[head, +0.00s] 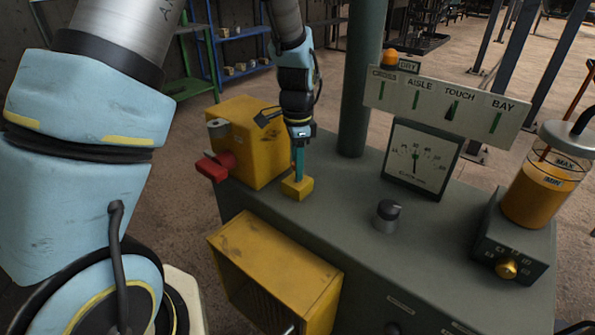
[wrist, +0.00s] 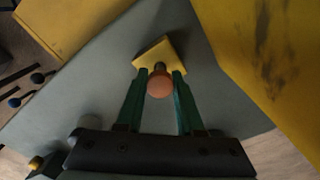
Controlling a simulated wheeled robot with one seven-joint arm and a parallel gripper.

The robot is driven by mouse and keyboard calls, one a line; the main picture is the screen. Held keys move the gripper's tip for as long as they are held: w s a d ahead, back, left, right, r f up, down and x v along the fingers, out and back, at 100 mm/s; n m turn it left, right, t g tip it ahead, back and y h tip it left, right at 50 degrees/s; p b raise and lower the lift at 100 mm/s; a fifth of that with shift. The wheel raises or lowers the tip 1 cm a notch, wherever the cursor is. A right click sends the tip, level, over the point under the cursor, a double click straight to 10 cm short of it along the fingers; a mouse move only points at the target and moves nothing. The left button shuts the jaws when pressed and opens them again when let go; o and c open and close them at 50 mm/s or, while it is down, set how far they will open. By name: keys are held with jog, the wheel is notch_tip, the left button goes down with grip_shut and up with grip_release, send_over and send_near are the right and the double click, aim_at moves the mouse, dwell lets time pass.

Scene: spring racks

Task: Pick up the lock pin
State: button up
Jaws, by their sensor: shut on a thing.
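The lock pin (wrist: 160,86) shows in the wrist view as a round, copper-orange knob with a short dark part behind it. It lies between the two green fingers of my gripper (wrist: 158,80), which are shut on it. Beyond the knob is a small yellow block (wrist: 152,53). In the head view my gripper (head: 299,170) points down just above the same yellow block (head: 297,188) on the grey cabinet top, and the pin is hidden by the fingers. I cannot tell whether the pin's lower end is inside the block.
A large yellow box (head: 245,140) with a red handle (head: 215,166) stands close left of my gripper. A gauge (head: 420,158), a grey knob (head: 387,215), a labelled sign (head: 448,108) and an orange-filled jar (head: 540,190) stand to the right. An open yellow housing (head: 285,262) juts out in front.

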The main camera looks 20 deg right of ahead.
grip_shut()
